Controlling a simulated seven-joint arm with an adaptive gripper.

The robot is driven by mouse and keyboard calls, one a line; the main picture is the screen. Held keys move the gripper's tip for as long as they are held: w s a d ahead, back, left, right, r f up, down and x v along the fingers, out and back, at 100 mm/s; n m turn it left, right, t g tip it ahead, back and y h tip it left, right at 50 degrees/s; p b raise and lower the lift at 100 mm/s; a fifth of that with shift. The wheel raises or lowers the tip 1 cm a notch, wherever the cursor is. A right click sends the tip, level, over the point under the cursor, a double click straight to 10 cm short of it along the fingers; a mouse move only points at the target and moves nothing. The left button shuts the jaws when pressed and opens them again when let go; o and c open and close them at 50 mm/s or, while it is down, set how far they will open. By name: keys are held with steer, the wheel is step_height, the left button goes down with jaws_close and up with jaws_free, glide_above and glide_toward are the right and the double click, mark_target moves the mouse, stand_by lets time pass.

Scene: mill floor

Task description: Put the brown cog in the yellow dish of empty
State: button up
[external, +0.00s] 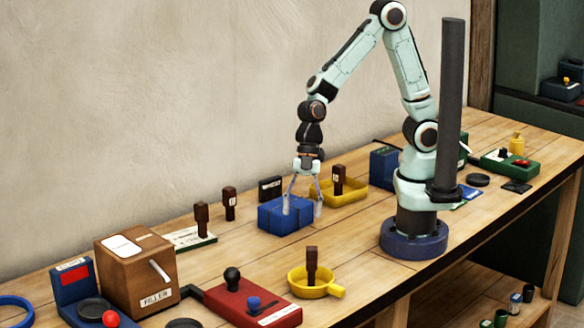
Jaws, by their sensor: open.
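Several brown upright peg-like pieces are in view; I cannot tell which is the brown cog. One brown piece (311,262) stands in a round yellow dish with a handle (336,291) near the front edge. Another brown piece (338,178) stands in a square yellow tray (356,191) behind my gripper. Two more, a nearer one (202,219) and a farther one (229,202), stand at the left by a white-topped green board (188,239). My gripper (303,208) points down, open, its fingers at the blue box (278,217). I cannot tell whether they touch it.
A brown box marked FILLER (135,275), a red panel with knobs (240,303) and a blue stand (75,285) fill the left. A small black sign (270,188) stands behind the blue box. A dark post (450,110) rises beside my base. Bare wood lies around the round dish.

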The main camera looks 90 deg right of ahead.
steer(key=s+d+r+m+t+h, duration=0.1)
steer(key=d+r+m+t, duration=0.25)
steer(key=d+r, duration=0.6)
steer(key=s+d+m+g+h, duration=0.1)
steer(key=s+d+m+g, duration=0.1)
steer(key=s+m, duration=0.4)
steer(key=s+d+f+m+g+h, duration=0.1)
steer(key=s+d+m+g, duration=0.2)
steer(key=s+d+m, duration=0.2)
steer(key=s+m, duration=0.2)
steer(key=s, duration=0.1)
steer(key=shift+d+f+h, duration=0.25)
steer(key=shift+d+h, duration=0.05)
steer(key=shift+h, duration=0.1)
